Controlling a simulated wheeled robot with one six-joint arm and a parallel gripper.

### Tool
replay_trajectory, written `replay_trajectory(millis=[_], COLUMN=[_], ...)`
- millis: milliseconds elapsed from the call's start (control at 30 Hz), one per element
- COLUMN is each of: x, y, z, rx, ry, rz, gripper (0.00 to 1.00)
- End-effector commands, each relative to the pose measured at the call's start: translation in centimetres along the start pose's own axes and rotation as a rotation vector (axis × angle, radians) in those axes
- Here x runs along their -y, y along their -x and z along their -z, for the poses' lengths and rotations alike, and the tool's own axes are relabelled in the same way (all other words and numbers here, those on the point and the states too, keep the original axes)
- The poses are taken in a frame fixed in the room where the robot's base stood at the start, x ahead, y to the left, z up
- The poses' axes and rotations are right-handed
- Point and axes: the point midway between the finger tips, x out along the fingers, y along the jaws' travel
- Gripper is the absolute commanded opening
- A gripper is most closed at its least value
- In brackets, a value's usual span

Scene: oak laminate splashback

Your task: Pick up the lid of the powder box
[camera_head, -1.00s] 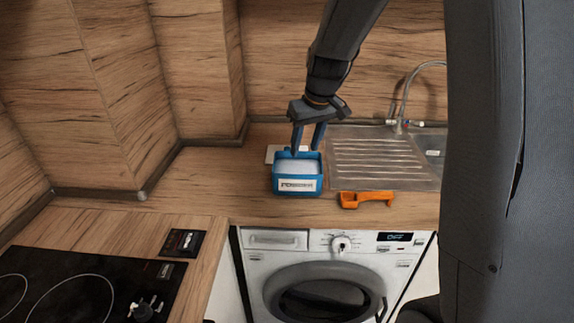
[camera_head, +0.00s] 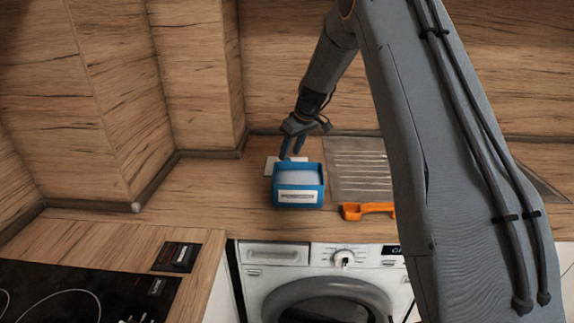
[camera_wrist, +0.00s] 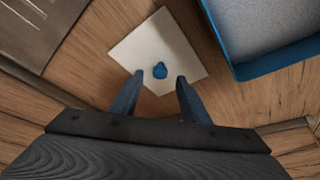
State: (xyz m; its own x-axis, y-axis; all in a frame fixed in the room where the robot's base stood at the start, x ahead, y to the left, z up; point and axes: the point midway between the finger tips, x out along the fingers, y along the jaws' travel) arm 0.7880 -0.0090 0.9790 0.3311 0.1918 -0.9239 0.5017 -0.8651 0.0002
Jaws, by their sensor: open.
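The lid (camera_wrist: 182,52) is a flat white square with a small blue knob (camera_wrist: 160,70) at its middle.
An orange scoop (camera_head: 368,210) lies on the counter right of the box. A ribbed sink drainer (camera_head: 358,165) is behind it. The wooden wall is close behind my gripper. A washing machine (camera_head: 320,285) stands below, and a black hob (camera_head: 70,290) is at the left.

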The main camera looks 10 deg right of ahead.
Motion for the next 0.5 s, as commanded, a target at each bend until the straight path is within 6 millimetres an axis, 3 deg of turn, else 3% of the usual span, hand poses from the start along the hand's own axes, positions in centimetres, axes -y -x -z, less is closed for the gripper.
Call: replay_trajectory(millis=[200,500], x=[0.0,-0.1], y=[-2.4,-3.0], z=[-0.1,-0.1], rx=[0.001,0.000], ry=[-0.002,-0.002], rz=[0.001,-0.001], gripper=[0.42,0.42])
